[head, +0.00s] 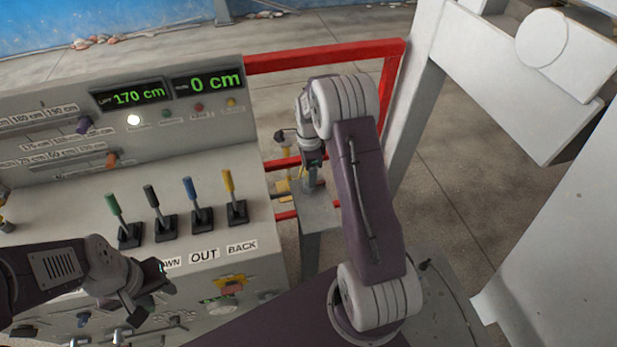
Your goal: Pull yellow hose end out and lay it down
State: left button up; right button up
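My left gripper (152,295) is in front of the control panel, below the levers; its two dark fingers look spread with nothing between them. My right arm reaches away from me past the panel's right side. Its gripper (311,180) points down by a grey post, small and partly hidden by the arm, so its fingers cannot be made out. A small yellow piece (283,187) shows just left of it, beside the post. Another yellow piece with red (233,283) is on the panel's front. I cannot tell which is the yellow hose end.
The grey control panel (190,243) has green, black, blue and yellow levers and a display (132,95) reading 170 cm and 0 cm. A red rail (325,56) runs behind. A large white structure (560,200) stands at the right. Concrete floor lies between.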

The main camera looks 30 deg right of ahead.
grip_shut()
jog(key=shift+r+p, duration=2.5)
jog(key=shift+r, duration=0.45)
notch_tip(320, 180, up, 4)
jog(key=p, duration=0.3)
jog(key=shift+r+p, duration=0.1)
jog(key=shift+p, duration=0.3)
jog(key=shift+y, duration=0.3)
